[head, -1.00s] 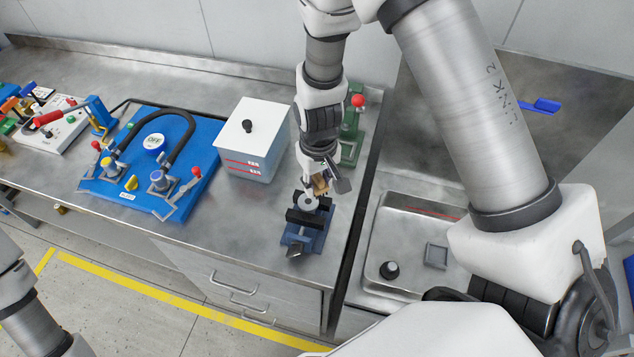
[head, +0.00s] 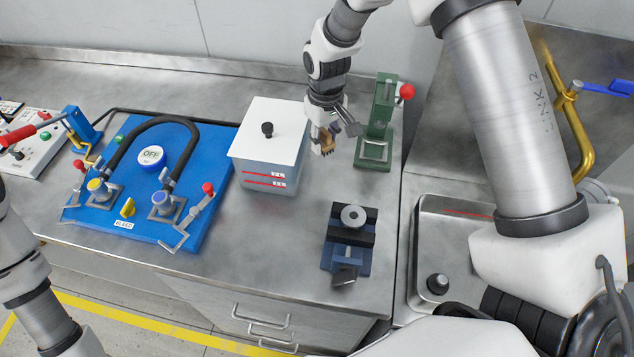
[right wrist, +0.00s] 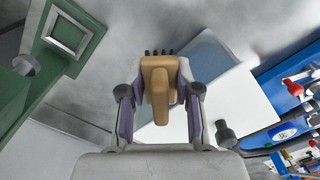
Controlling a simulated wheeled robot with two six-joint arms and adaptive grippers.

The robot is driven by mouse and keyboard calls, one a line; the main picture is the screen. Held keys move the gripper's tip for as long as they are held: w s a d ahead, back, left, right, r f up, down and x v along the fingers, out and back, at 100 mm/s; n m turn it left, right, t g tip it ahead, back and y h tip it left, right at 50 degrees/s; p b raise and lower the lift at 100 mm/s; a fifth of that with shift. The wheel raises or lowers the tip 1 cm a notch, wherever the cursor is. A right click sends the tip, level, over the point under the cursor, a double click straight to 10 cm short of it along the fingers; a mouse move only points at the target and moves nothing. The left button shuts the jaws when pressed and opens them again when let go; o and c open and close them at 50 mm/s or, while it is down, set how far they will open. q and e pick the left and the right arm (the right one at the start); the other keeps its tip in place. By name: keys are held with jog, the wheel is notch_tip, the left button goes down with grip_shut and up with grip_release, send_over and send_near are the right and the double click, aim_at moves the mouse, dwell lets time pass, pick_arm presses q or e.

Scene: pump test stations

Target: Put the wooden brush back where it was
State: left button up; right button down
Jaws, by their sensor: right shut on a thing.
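The wooden brush (right wrist: 155,85) is tan with dark bristles. My right gripper (head: 330,132) is shut on it and holds it above the bench, between the white-lidded tank and the green press. In the right wrist view the brush stands between the two fingers of my right gripper (right wrist: 160,100), bristles pointing away from the wrist. In the head view the fingers partly hide the brush. My left arm shows at the lower left, but its gripper is out of view.
A tank (head: 268,178) with a white lid stands left of the brush. A green press (head: 380,125) with a red knob stands right. A blue vise (head: 345,262) holding a grey ring is nearer.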

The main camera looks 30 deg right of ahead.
aim_at(326, 181)
jog(key=shift+w+d+f+b, duration=0.15)
jog(key=shift+f+b, duration=0.25)
jog(key=shift+f, duration=0.5)
jog(key=shift+s+d+f, duration=0.15)
jog(key=shift+s+f, duration=0.05)
jog(key=shift+s, duration=0.1)
jog(key=shift+s+d+f, duration=0.1)
jog(key=shift+s+f, duration=0.1)
jog(key=shift+f, duration=0.05)
notch_tip(326, 181, down, 9)
jog(key=shift+p, duration=1.15)
jog(key=shift+f, duration=0.2)
jog(key=shift+w+f, duration=0.1)
jog(key=shift+f, duration=0.05)
jog(key=c, duration=0.8)
grip_release()
pick_arm(q)
jog(key=shift+s+d+r, duration=0.1)
jog(key=shift+s+r, duration=0.05)
jog(key=shift+s, duration=0.05)
jog(key=shift+r, duration=0.1)
